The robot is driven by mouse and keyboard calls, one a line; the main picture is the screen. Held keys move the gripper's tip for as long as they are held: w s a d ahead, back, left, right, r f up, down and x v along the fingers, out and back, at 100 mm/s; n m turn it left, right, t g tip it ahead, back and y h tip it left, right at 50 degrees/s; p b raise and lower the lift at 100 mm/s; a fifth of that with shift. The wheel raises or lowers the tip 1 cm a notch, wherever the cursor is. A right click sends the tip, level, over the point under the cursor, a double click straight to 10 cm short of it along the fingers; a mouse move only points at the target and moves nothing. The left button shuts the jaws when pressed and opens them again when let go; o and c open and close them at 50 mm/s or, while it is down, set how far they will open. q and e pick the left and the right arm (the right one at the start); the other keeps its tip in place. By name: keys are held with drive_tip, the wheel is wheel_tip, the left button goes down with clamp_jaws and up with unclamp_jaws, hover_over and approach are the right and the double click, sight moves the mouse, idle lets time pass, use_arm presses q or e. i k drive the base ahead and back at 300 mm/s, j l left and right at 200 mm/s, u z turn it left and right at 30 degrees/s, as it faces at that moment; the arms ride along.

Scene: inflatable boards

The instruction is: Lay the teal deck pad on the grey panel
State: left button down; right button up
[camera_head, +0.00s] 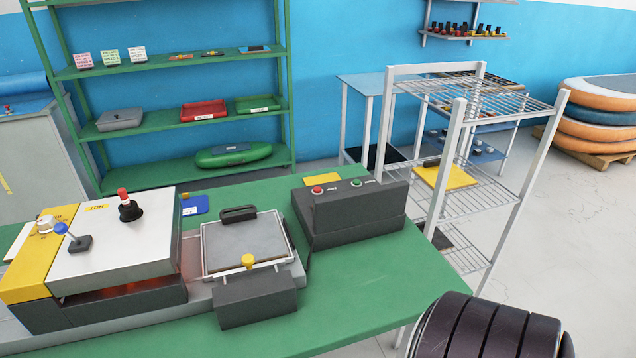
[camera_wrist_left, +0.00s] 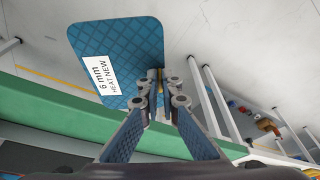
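The teal deck pad (camera_wrist_left: 120,48) shows in the left wrist view, with a quilted face and a white label reading "6 mm HEAT NEW". My left gripper (camera_wrist_left: 160,95) is closed on a narrow tan strip at the pad's right edge. The pad hangs off to the left of the fingertips, in the air. In the head view the grey panel (camera_head: 243,250) lies flat in a pale frame on the bench, with a dark handle at its far edge and a yellow knob at its near edge. Neither the pad nor either gripper shows in the head view.
The green bench (camera_head: 365,300) also carries a heater box (camera_head: 115,245) with an orange glow underneath, and a dark control box (camera_head: 350,215). A wire rack (camera_head: 470,200) stands behind at the right. The bench's right front part is bare.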

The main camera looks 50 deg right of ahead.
sight(245, 242)
drive_tip(key=z, duration=1.7)
